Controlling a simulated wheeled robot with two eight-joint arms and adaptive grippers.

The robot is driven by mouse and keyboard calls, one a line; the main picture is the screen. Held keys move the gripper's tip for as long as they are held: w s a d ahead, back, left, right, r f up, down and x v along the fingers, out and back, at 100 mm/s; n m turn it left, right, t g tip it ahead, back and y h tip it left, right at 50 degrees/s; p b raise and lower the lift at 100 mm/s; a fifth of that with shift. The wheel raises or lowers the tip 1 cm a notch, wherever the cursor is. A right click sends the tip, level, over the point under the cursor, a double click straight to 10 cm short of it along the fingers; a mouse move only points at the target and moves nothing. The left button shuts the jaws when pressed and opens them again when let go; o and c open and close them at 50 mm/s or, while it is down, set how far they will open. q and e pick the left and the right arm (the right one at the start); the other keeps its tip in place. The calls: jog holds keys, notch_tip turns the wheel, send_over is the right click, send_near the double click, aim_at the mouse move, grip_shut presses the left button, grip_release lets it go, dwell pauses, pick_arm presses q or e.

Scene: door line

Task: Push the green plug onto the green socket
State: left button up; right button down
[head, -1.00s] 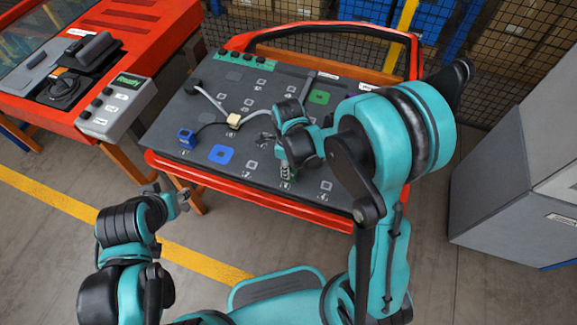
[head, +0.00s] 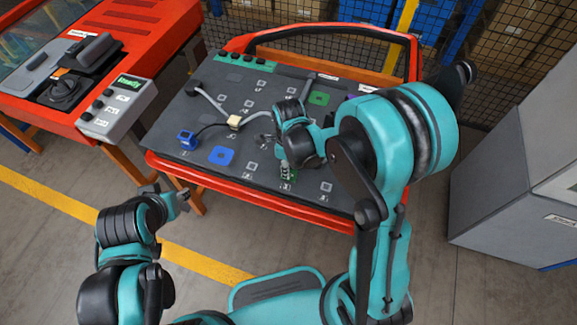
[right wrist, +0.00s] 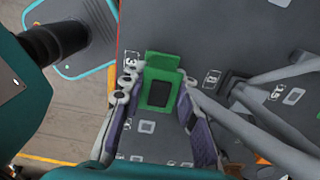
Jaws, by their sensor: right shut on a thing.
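The green plug (right wrist: 160,88) is between the two fingers of my right gripper (right wrist: 158,100) in the right wrist view. The fingers are shut on its sides. In the head view my right gripper (head: 286,172) is low over the front right part of the dark board, and only a little of the plug's green shows there. I cannot tell whether the plug touches the board. The green socket (head: 318,98) is a green square with a dark centre, farther back on the board. My left gripper (head: 172,194) is open and empty, in front of the board.
A blue plug (head: 186,139) and a blue socket (head: 221,155) are at the board's left. A red frame (head: 240,188) edges the board. A grey cabinet (head: 515,180) stands at right.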

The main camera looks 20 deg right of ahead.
jog(key=shift+r+p, duration=2.5)
jog(key=shift+r, duration=1)
jog(key=shift+s, duration=0.1)
